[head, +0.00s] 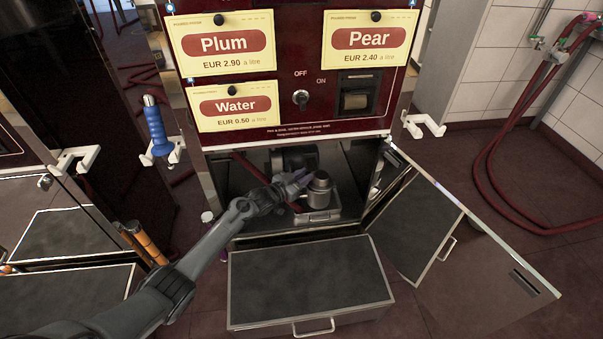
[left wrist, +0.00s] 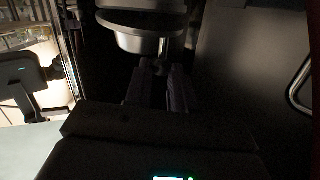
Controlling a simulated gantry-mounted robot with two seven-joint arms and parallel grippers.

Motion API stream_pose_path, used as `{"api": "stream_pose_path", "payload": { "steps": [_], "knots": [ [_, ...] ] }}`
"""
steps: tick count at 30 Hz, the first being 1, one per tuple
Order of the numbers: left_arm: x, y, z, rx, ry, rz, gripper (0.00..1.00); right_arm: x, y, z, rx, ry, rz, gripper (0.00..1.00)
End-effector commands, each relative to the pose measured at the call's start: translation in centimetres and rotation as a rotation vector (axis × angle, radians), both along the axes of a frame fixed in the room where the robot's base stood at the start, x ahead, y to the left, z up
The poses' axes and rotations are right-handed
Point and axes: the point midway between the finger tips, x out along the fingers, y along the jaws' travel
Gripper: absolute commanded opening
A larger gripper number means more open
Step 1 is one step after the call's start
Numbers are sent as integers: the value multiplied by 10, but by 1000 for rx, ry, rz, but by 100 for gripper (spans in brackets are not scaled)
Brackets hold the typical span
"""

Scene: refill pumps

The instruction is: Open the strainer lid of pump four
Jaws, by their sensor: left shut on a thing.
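The strainer (head: 319,197) is a round grey metal pot with a raised round top, beside the dark pump (head: 293,160) in the open lower compartment. No pump number is readable. My left gripper (head: 292,187) reaches in from the left and is at the strainer's left side. In the left wrist view, the gripper's fingers (left wrist: 157,86) are shut on a small, dark part just below a round metal body (left wrist: 140,36). That part looks like the strainer lid's handle, but shadow hides the exact grip. The lid looks seated. My right gripper is not in view.
The compartment door (head: 415,228) stands open on the right. A drawer-like dark box (head: 305,285) with a handle sticks out below. A metal tray (head: 318,214) lies under the strainer. Red hoses (head: 490,150) hang at the right. A blue-handled nozzle (head: 155,128) hangs at the left.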

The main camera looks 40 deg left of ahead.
Motion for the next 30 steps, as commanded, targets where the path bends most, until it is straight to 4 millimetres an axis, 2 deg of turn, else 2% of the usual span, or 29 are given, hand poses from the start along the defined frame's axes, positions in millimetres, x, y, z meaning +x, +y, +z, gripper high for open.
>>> {"api": "stream_pose_path", "payload": {
  "steps": [1, 3, 12, 21, 30],
  "knots": [
    [2, -1, 16, 23, 25, 0, 0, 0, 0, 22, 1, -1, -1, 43],
    [4, -3, 22, 56, 64, 1, 0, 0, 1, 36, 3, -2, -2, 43],
    [18, -15, 40, 198, 223, 0, 0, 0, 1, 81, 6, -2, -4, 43],
    [28, -24, 47, 285, 322, 1, 0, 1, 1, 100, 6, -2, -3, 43],
    [30, -26, 47, 307, 347, 1, 0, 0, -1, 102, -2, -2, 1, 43]
  ]
}}
